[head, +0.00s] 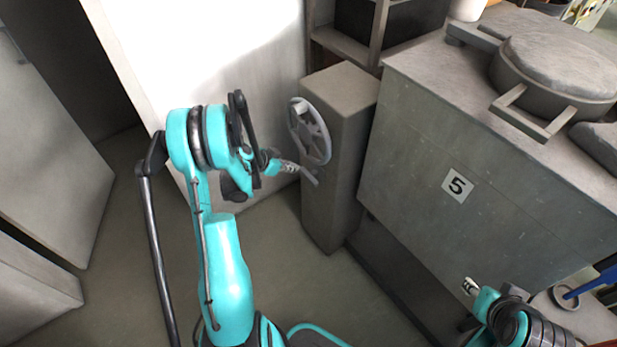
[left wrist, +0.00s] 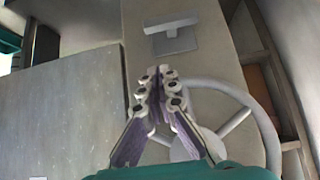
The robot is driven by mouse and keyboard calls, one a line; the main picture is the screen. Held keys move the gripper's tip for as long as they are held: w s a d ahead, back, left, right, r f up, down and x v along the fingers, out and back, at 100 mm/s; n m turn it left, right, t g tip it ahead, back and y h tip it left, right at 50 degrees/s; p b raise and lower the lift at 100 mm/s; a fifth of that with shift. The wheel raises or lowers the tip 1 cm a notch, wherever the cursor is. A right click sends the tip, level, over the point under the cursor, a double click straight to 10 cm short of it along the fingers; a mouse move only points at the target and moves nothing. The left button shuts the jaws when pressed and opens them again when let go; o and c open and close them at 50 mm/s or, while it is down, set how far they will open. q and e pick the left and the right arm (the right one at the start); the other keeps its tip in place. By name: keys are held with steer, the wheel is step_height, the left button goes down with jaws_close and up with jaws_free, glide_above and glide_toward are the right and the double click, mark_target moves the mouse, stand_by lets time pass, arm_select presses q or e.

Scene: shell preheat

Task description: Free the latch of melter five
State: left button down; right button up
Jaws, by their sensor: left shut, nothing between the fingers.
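Melter five is the grey box with the number plate "5" (head: 458,186) in the head view. Beside it stands a grey pedestal (head: 335,205) with a spoked handwheel (head: 310,130). A small grey T-shaped handle (head: 310,177), probably the latch, sits below the wheel. In the left wrist view the handle (left wrist: 171,27) and its plate show at the top, with the wheel (left wrist: 262,125) behind the fingers. My left gripper (head: 294,168) is shut and empty, in front of the pedestal near the handle; contact is unclear. My right gripper (head: 468,287) is low in front of the melter; its jaws are too small to judge.
A round lidded pan (head: 555,70) with a bar handle lies on the melter's top. A white panel (head: 215,50) stands behind my left arm, and a dark shelf (head: 375,25) behind the pedestal. A ring-shaped thing (head: 566,297) lies at lower right. Floor left of the pedestal is clear.

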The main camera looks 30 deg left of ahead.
arm_select(q)
steer(key=b, duration=0.4)
glide_above(315, 179)
steer(key=s+a, duration=0.1)
steer(key=s, duration=0.2)
step_height(315, 179, down, 8)
steer(key=r, duration=0.1)
steer(key=f, duration=0.3)
steer(key=shift+w+a+b, duration=0.2)
steer(key=shift+b, duration=0.15)
steer(key=shift+f, duration=0.55)
